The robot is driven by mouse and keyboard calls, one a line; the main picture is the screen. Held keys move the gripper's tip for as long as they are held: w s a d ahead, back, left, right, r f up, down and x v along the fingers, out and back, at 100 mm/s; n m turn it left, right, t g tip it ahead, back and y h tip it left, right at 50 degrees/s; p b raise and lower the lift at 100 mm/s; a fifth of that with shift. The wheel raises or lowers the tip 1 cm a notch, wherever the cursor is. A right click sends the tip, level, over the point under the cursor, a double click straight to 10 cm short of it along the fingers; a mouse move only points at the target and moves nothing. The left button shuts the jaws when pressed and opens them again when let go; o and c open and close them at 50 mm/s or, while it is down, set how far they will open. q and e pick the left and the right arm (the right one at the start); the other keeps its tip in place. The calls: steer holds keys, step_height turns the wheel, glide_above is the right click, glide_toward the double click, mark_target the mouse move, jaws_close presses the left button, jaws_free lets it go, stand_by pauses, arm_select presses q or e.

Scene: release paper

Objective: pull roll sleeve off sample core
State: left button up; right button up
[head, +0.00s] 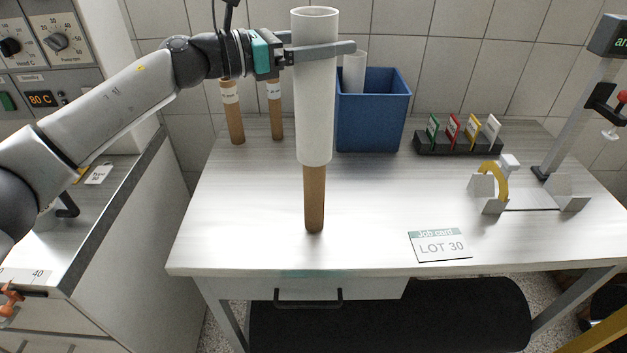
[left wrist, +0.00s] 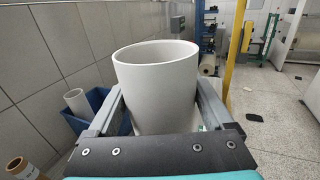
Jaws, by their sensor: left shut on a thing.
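A white roll sleeve (head: 316,100) stands upright in the head view, around the upper part of a brown sample core (head: 314,200). The core's lower part shows below the sleeve; how far it reaches inside is hidden. My left gripper (head: 320,52) is shut on the sleeve near its top, with its fingers on either side. In the left wrist view the sleeve (left wrist: 156,85) sits between the fingers with its open top rim showing; no core shows in the opening. My right gripper is not in view.
A blue bin (head: 374,115) holding another white tube (head: 355,72) stands behind the sleeve. Two brown cores (head: 232,112) stand at the back left. A rack of coloured cards (head: 458,140), a job card (head: 440,244) and a cradle with a yellow ring (head: 495,182) lie to the right.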

arm_select(q)
steer(key=shift+r, duration=0.2)
step_height(320, 180, up, 7)
steer(key=p, duration=0.5)
stand_by(0.9)
stand_by(0.3)
step_height(320, 180, up, 4)
steer(key=p, duration=0.3)
steer(key=shift+f, duration=0.1)
stand_by(0.3)
